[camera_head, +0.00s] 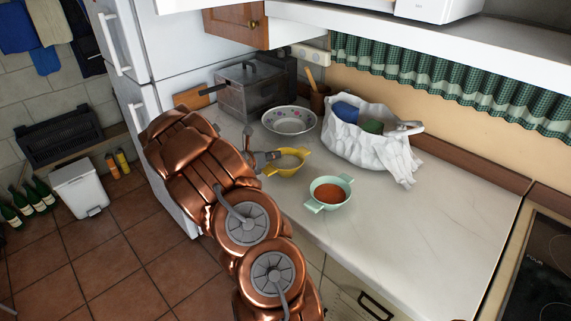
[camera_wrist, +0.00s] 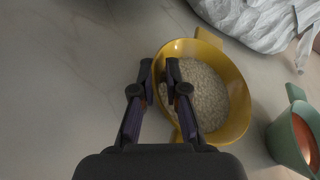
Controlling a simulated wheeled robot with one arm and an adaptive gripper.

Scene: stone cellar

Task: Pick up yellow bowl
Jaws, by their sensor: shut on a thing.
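The yellow bowl (camera_head: 285,168) stands on the pale countertop (camera_head: 400,215) in the head view, with grain-like white contents and a handle on each side. In the wrist view the yellow bowl (camera_wrist: 238,110) fills the middle right. My gripper (camera_wrist: 161,78) is at the bowl's left rim, one finger outside and one inside over the contents, shut on the rim. In the head view my gripper (camera_head: 268,157) reaches the bowl from the left. Whether the bowl is clear of the counter is hard to tell.
A mint green bowl (camera_head: 345,190) with orange-red contents stands close to the right. A white patterned bowl (camera_head: 289,121) and a white bag (camera_head: 350,145) stand behind. The counter's right half is clear.

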